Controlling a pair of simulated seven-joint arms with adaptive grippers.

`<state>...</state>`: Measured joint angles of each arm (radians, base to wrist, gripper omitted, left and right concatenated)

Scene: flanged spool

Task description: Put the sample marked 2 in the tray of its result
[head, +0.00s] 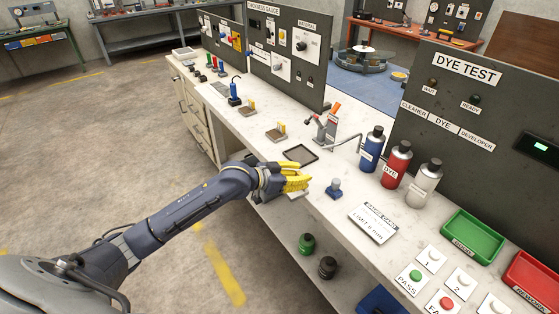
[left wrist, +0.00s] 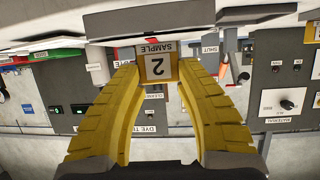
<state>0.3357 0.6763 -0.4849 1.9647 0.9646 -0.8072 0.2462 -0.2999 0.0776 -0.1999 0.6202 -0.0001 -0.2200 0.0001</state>
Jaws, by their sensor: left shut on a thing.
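My left gripper (head: 292,180) with yellow fingers is over the front edge of the bench. In the head view the fingers hide most or all of the sample. A green tray (head: 473,237) and a red tray (head: 527,279) sit at the right of the bench, both away from the gripper. The red tray's label seems to read REWORK; the green one's is too small to read surely. My right gripper is not in view.
Blue (head: 371,150), red (head: 396,165) and grey (head: 424,183) bottles stand before the DYE TEST panel (head: 465,130). A dark square frame (head: 300,154), blue-knobbed piece (head: 334,189), white card (head: 373,223), numbered buttons, green PASS button (head: 415,275) and red button (head: 446,302) occupy the bench.

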